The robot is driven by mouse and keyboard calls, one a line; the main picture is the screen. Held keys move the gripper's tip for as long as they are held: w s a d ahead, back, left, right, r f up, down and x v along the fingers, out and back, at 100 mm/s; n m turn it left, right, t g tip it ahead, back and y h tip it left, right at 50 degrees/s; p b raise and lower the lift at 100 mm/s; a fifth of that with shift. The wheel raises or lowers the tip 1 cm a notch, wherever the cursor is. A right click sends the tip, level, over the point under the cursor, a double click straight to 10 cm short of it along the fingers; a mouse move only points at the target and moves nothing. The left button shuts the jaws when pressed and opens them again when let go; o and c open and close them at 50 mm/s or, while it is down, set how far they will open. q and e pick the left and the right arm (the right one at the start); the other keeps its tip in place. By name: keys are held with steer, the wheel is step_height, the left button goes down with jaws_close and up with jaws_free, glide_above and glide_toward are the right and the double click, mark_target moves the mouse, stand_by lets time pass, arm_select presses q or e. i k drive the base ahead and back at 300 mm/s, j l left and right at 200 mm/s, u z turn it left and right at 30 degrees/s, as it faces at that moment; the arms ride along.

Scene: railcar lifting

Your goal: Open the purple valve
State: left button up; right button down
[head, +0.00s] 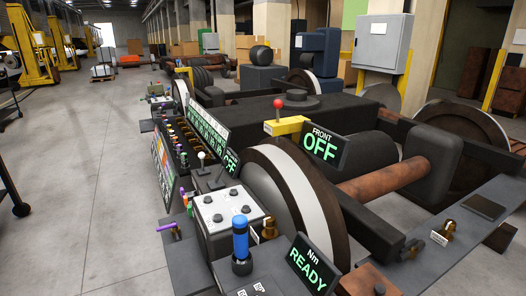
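A small purple lever handle (166,227) sticks out to the left from the low left side of the equipment, above the floor. It joins a small brass-coloured fitting at its right end and lies roughly level. It looks like the purple valve, but it is too small to read its exact setting. Neither of my grippers shows in the head view.
Right of the handle stands a grey box (226,207) with knobs, and a blue-handled tool (240,238) stands in front. A panel with coloured knobs (175,140) lies behind. Signs read "FRONT OFF" (322,147) and "Nm READY" (309,268). The left floor (80,190) is clear.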

mark_target(174, 226)
steer(key=j+u, duration=0.2)
steer(key=j, duration=0.8)
steer(key=i+j+u, duration=0.2)
steer(key=i+j, duration=0.2)
steer(key=i+j+u, duration=0.2)
steer(key=i+j, duration=0.15)
steer(key=i+j+u, duration=0.2)
steer(key=i, duration=0.7)
steer(key=u, duration=0.05)
